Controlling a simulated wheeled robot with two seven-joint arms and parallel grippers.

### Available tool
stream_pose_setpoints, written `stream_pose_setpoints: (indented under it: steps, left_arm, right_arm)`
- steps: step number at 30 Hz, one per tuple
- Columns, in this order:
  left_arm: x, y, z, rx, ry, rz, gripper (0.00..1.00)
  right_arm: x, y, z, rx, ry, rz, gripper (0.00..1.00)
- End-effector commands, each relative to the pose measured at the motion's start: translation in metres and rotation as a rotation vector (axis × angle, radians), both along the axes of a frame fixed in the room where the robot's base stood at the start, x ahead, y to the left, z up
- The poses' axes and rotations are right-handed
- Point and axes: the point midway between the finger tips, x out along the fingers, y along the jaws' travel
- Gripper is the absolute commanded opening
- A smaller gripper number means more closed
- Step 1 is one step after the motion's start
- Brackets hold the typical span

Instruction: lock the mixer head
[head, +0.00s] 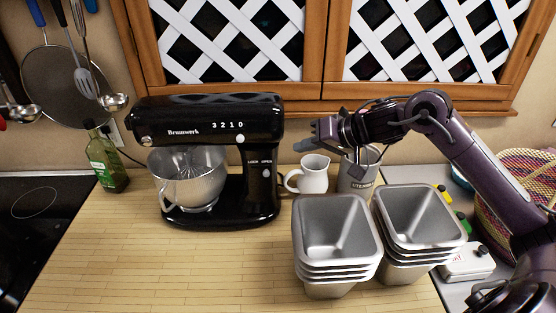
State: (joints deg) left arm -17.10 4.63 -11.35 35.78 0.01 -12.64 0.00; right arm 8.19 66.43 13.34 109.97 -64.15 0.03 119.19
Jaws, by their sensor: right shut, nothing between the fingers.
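The black stand mixer (215,130) stands on the wooden counter with its head down over the steel bowl (187,178). A whisk shows inside the bowl. The lock knob (265,173) is a small light button on the column, below the words LOCK and OPEN; its exact setting is too small to tell. My right gripper (302,146) is shut and empty, in the air to the right of the mixer column, pointing left at it, with a small gap between. It appears above the white jug. My left gripper is not in view.
Two stacks of grey metal tins (336,235) (418,220) stand at the front right, below my right arm. A white jug (314,175) and a utensil crock (357,177) stand behind them. A green bottle (106,163) is at left. The front left counter is clear.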

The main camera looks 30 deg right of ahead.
Motion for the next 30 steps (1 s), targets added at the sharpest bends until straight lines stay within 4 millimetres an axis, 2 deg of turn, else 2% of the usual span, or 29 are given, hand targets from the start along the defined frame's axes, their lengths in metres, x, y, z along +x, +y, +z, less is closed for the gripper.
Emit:
stream_pose_setpoints:
  steps: [1, 10, 13, 18, 30]
  left_arm:
    - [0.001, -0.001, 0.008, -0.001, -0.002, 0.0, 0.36]
    - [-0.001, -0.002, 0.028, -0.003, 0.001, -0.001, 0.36]
    - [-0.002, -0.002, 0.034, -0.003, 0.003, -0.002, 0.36]
    - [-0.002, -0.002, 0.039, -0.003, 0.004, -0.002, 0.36]
    - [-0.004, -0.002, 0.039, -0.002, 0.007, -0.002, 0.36]
  right_arm:
    - [0.005, 0.004, 0.0, 0.001, 0.0, 0.0, 0.0]
    - [0.041, 0.028, -0.029, 0.004, -0.001, 0.001, 0.0]
    - [0.039, 0.038, -0.045, 0.001, 0.004, 0.002, 0.0]
    - [0.039, 0.047, -0.06, -0.001, 0.002, 0.001, 0.0]
    - [0.039, 0.05, -0.065, -0.001, -0.001, -0.001, 0.0]
